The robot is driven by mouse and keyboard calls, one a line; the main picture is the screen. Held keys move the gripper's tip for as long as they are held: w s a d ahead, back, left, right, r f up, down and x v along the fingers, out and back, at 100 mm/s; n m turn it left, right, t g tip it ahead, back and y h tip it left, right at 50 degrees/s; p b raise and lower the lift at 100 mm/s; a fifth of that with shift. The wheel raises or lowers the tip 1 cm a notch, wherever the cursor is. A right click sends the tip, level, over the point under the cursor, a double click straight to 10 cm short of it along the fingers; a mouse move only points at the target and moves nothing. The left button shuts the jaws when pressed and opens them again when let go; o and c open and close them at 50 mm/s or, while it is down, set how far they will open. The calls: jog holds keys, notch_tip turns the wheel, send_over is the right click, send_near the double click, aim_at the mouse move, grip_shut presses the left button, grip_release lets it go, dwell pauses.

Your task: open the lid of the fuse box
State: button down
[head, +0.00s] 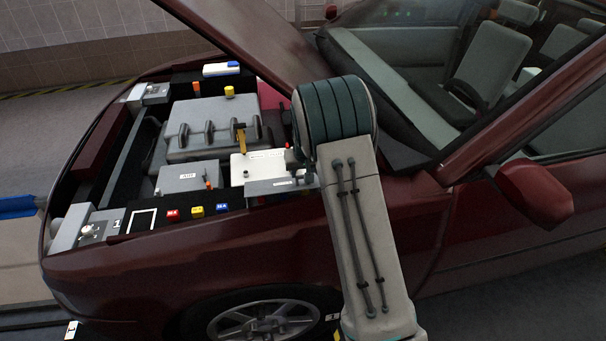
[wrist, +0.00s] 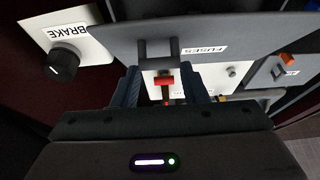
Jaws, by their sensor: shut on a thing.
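The grey fuse box lid (wrist: 120,38), labelled FUSES, spans the upper part of the wrist view. A dark grey handle (wrist: 158,52) sticks out from its lower edge. My gripper (wrist: 163,72) is at this handle, with a blue-grey finger on each side, shut on it. Below the handle a white surface and a small red piece (wrist: 163,81) show between the fingers. In the head view the grey lid (head: 270,187) lies at the near side of a white panel (head: 258,165). My arm hides its right part, and how far the lid is raised is unclear.
A BRAKE knob (wrist: 63,71) is left of the lid. The engine cover (head: 205,130), an AIR box (head: 188,177) and a yellow dipstick handle (head: 241,138) stand nearby. The raised hood (head: 245,40) is above, and the fender (head: 230,240) is in front.

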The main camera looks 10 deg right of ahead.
jog(key=c, duration=0.9)
grip_release()
jog(key=shift+w, duration=0.25)
jog(key=shift+o, duration=0.3)
jog(key=shift+w+f, duration=0.1)
jog(key=shift+f, duration=0.05)
jog(key=b+v, duration=0.1)
jog(key=v, duration=0.6)
jog(key=shift+r, duration=0.3)
